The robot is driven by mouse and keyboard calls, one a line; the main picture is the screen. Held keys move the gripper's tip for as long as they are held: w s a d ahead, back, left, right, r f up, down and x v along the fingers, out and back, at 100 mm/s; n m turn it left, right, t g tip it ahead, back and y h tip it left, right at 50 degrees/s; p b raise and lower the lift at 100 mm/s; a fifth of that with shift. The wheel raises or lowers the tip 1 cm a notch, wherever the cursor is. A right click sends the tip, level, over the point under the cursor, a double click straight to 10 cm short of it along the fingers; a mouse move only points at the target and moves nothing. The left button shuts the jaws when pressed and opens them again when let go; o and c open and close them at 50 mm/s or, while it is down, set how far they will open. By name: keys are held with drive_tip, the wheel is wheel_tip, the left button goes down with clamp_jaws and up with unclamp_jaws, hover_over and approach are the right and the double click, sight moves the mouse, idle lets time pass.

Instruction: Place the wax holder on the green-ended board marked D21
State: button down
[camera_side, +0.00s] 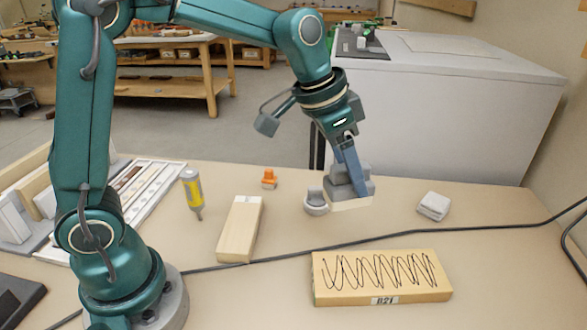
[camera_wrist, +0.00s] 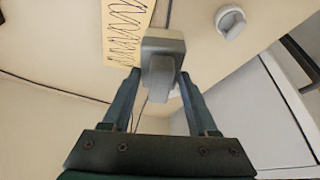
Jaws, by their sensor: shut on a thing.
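My gripper (camera_side: 351,178) is shut on a grey blocky thing (camera_side: 336,190), which I take to be the wax holder. In the wrist view the grey holder (camera_wrist: 165,45) sits between the two fingertips (camera_wrist: 159,76). It is low over the bench; I cannot tell whether it touches. The board marked D21 (camera_side: 380,275) lies flat nearer the side camera, to the lower right of my gripper. It is pale wood with a black zigzag line on top and a D21 label on its front edge. No green end shows clearly. The board (camera_wrist: 127,30) also shows at the wrist view's top left.
A rounded grey piece (camera_side: 315,202) is beside the held thing, possibly part of it. A plain wood block (camera_side: 240,225), a yellow-handled tool (camera_side: 193,190) and a small orange thing (camera_side: 269,179) are left. A black cable (camera_side: 440,230) crosses behind the board.

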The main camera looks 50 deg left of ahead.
drive_tip(key=shift+w+d+f, duration=0.2)
drive_tip(key=shift+d+f, duration=2)
drive_tip(key=shift+f, duration=0.15)
drive_tip(key=shift+w+d+f, duration=0.15)
drive_tip(key=shift+d+f, duration=2)
drive_tip(key=shift+f, duration=0.15)
drive_tip(key=shift+f, duration=0.2)
drive_tip(key=shift+c, duration=0.9)
unclamp_jaws()
